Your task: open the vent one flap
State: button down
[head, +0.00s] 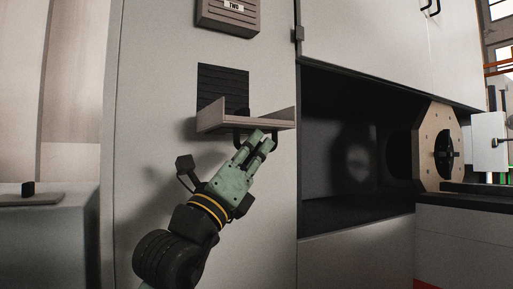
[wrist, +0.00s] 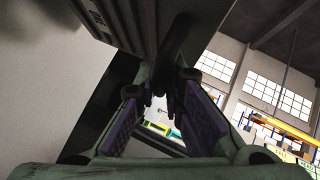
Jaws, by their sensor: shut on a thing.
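The lower vent flap (head: 250,126) sticks out nearly level from the tall grey cabinet, with raised side walls. Behind and above it a dark slatted opening (head: 223,82) shows. A dark handle (head: 239,140) hangs under the flap's front. My gripper (head: 263,142) comes up from below and is shut on this handle. In the wrist view the purple-padded fingers close around a dark bar, and the flap's underside (wrist: 120,22) fills the top. The exact contact is dark and partly hidden by the fingers.
A shut vent marked TWO (head: 228,14) sits above on the same panel. To the right is a dark open recess (head: 340,150) with an octagonal wooden plate (head: 428,140) at its far side. A low grey box (head: 50,235) stands at left.

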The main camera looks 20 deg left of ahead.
jog(key=c, duration=1.8)
grip_release()
jog(key=shift+d, duration=0.1)
jog(key=shift+c, duration=0.2)
jog(key=shift+s+f, duration=0.1)
jog(key=shift+s, duration=0.05)
jog(key=v, duration=1.2)
